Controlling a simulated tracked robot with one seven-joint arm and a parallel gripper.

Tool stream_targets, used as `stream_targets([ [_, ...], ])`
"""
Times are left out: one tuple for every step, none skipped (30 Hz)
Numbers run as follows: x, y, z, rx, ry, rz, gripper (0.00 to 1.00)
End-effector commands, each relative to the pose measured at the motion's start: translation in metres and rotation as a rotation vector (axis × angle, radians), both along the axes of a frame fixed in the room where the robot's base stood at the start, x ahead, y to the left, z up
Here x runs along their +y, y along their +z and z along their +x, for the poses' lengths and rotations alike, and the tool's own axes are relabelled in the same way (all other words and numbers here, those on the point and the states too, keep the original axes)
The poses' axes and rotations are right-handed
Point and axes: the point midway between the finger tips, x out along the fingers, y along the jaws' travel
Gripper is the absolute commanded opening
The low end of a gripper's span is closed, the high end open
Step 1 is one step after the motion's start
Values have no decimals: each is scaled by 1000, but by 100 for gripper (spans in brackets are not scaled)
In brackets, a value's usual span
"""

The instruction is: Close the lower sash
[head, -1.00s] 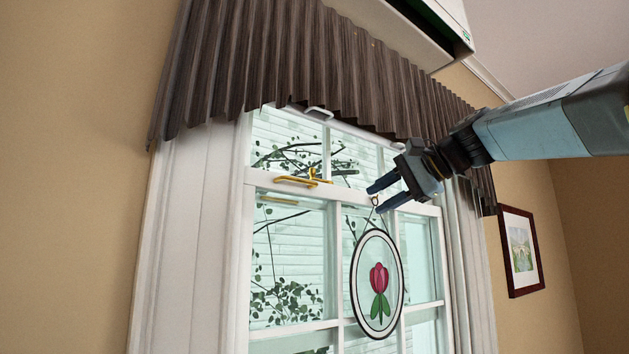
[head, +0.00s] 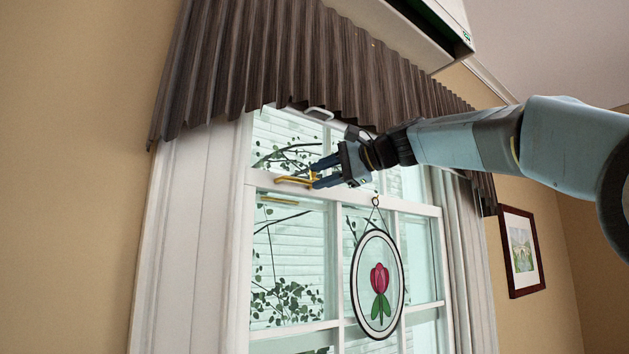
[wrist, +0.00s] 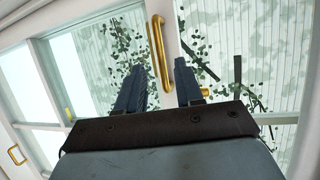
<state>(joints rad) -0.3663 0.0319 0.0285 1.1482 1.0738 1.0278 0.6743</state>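The white window has a horizontal rail (head: 400,206) across its middle, with divided panes above and below; the bottom of the lower sash is out of frame. A brass handle (head: 294,181) sits on this rail. My gripper (head: 314,173) is at the handle's right end, fingers apart and pointing left. In the wrist view, the open gripper (wrist: 160,70) has the brass handle (wrist: 157,42) ahead, running lengthwise into the gap between the fingertips. I cannot tell whether either finger touches it. A small brass piece (wrist: 204,92) shows beside the right finger.
A round tulip suncatcher (head: 377,284) hangs from the rail, just below and right of my gripper. A pleated brown valance (head: 270,70) hangs above, close over my arm. A white handle (head: 318,113) shows under it. A framed picture (head: 521,250) hangs on the right wall.

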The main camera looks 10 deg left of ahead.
Motion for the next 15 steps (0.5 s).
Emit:
stream_targets([
  [8, -2, 3, 0, 2, -1, 36],
  [13, -2, 4, 0, 2, -1, 36],
  [18, -3, 5, -1, 2, 0, 36],
  [21, -4, 7, 0, 1, 0, 36],
  [25, -5, 8, 0, 1, -1, 36],
  [28, -6, 9, 0, 1, -1, 36],
  [31, -6, 10, 0, 0, -1, 36],
  [33, -7, 10, 0, 0, -1, 36],
  [35, -7, 11, -1, 0, 0, 36],
  [37, -7, 12, -1, -1, 0, 36],
  [38, -7, 12, -1, -1, 0, 36],
  [39, -7, 12, -1, -1, 0, 36],
  [39, -7, 13, -1, -1, 0, 36],
  [40, -7, 13, -1, -1, 0, 36],
  [40, -8, 13, -1, -1, 0, 36],
])
